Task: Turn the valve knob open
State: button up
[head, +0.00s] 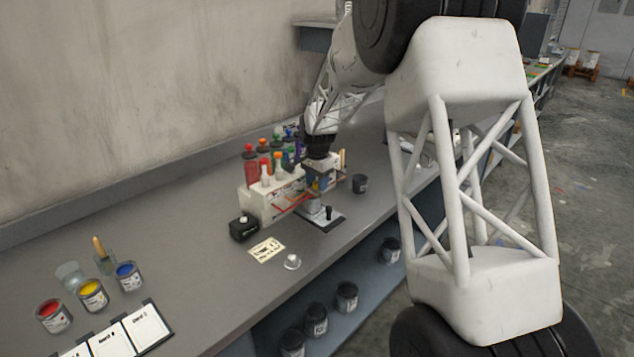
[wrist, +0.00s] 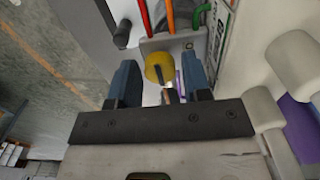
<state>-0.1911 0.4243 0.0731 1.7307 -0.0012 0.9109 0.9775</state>
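The valve knob (wrist: 159,68) is round and yellow with a dark bar across its face. In the wrist view it shows between and a little beyond the two blue fingers of my gripper (wrist: 160,85), with a gap on each side. My gripper is open and holds nothing. In the head view my gripper (head: 318,184) points down at the right end of a white dispenser unit (head: 262,203). A bit of yellow shows by the fingers there, but the knob is mostly hidden. I cannot tell exactly how far the fingertips are from it.
Red and orange tubes (wrist: 146,17) and a black post (wrist: 123,34) are close beyond the fingers. Colored bottles (head: 264,160) stand on the dispenser. A black box (head: 243,228) and dark cup (head: 359,184) flank it. Paint cans (head: 92,295) stand front left; the bench middle is mostly clear.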

jog(key=c, duration=0.6)
jog(key=shift+c, duration=0.2)
jog(key=shift+n, duration=0.4)
jog(key=n, duration=0.7)
jog(key=shift+n, duration=0.4)
jog(key=n, duration=0.5)
jog(key=shift+f+n, duration=0.1)
jog(key=shift+n, duration=2.1)
